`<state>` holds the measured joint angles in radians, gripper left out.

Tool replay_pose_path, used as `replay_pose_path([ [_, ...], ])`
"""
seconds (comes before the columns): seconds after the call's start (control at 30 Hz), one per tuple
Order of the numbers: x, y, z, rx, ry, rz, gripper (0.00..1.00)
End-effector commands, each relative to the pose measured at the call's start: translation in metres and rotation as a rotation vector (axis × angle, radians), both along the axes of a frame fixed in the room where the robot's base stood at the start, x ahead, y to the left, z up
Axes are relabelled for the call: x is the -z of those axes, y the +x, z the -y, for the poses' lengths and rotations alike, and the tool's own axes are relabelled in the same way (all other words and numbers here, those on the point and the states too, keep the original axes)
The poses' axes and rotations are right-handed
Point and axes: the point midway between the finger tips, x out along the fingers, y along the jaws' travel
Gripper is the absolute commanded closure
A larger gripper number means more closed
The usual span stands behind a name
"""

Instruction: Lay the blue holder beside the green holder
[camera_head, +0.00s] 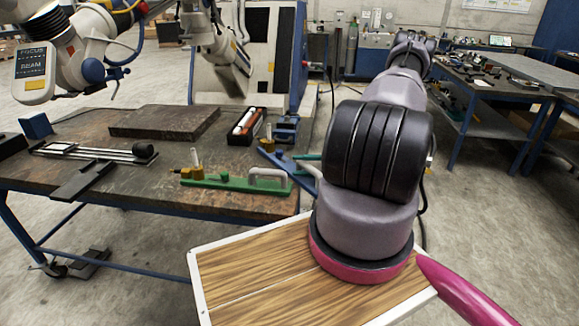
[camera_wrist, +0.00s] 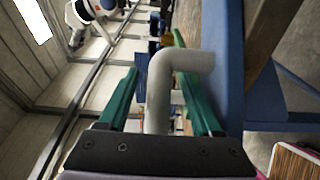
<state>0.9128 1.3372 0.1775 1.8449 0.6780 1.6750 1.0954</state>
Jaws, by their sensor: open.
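The green holder (camera_head: 225,183) lies on the dark table top near its front right corner, with a pale handle at its right end. The blue holder (camera_head: 276,161) lies just behind and to the right of it, angled, its right end hidden behind my arm. In the wrist view the blue holder (camera_wrist: 230,62) runs along the right, and its grey bent handle (camera_wrist: 172,82) stands between the two green fingers of my gripper (camera_wrist: 158,88). The fingers are open on either side of the handle, with gaps visible. In the head view my gripper is mostly hidden by the arm.
A black box with red and white cylinders (camera_head: 245,125) stands behind the blue holder. A dark slab (camera_head: 165,121) and a metal rail device (camera_head: 95,152) lie farther left. Another robot arm (camera_head: 75,50) hangs over the table's left. Bare table lies in front of the slab.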

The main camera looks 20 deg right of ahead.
Motion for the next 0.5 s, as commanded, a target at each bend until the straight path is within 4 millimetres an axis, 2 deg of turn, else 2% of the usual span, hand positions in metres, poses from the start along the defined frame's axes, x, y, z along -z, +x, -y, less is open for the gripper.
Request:
replay_pose_path([
  [0.1,0.0000,0.0043,-0.0087,-0.002,-0.001,0.000,0.34],
  [0.33,0.0001,0.0050,-0.0096,0.000,-0.001,0.000,0.34],
  [0.37,0.0001,0.0050,-0.0095,0.000,-0.001,0.000,0.42],
  [0.5,0.0001,0.0049,-0.0094,-0.001,-0.001,0.000,0.95],
])
